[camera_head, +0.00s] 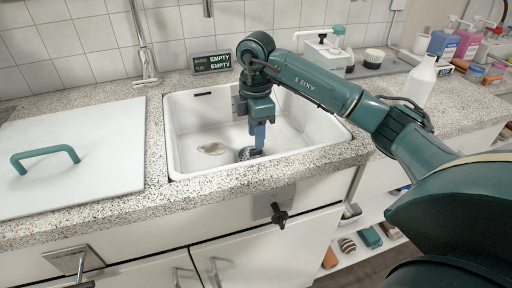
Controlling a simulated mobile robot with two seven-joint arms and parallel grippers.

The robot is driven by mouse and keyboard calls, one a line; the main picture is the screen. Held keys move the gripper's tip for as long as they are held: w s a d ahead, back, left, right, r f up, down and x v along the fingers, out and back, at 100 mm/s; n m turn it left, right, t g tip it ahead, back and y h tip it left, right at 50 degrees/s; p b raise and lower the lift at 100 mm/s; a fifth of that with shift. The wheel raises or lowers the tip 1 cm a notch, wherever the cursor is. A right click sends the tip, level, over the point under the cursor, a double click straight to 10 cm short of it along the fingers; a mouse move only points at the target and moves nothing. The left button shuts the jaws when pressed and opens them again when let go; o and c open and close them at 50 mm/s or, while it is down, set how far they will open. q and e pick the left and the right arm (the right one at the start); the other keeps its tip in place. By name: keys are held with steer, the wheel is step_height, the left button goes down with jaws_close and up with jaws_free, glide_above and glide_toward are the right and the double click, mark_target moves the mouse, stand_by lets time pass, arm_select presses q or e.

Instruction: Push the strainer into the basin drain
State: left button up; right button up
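The white basin (188,110) is set into the speckled counter. A small dark, metallic round piece (246,154) lies on the basin floor, partly behind my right gripper. It looks like the strainer at the drain; I cannot tell the two apart or how deep it sits. My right gripper (258,146) points straight down into the basin, its blue-grey fingertips directly at or just above this piece. I cannot tell whether they touch it. The fingers look close together, seen nearly edge-on, so their opening is unclear. My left gripper is not in view.
A sign (211,62) reads basin and tub empty. A white lid (75,150) with a green handle covers the left side. A white bottle (420,82) stands on the right counter.

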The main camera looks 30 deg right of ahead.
step_height(320, 180, up, 3)
steer(key=shift+r, duration=0.75)
